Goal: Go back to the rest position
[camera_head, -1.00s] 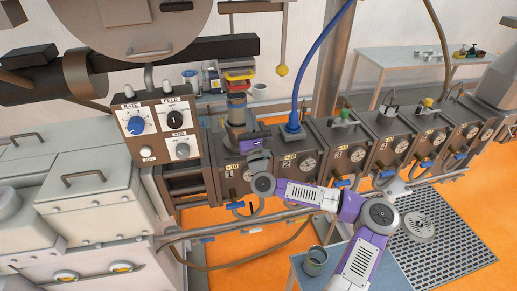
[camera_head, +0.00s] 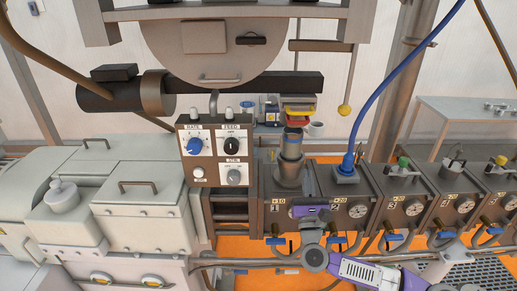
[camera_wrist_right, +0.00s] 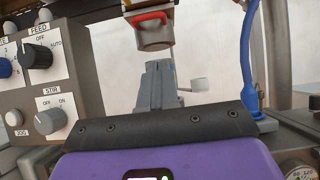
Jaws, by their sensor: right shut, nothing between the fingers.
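My right gripper (camera_head: 309,211) shows in the head view as a purple body in front of the brown housings numbered 1 and 2, held in the air on the purple and white right arm (camera_head: 365,272). Its fingertips are hard to make out there. In the wrist view its purple body and dark bar fill the lower part, and nothing held is visible. It is shut and empty. My left gripper and left arm are in neither view.
The control box (camera_head: 211,152) with knobs stands left of the upright grey cylinder (camera_head: 290,160) on the first housing. A blue hose (camera_head: 377,92) rises from the second housing. A red and yellow part (camera_head: 298,108) hangs above the cylinder. Pale covers (camera_head: 145,215) lie left.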

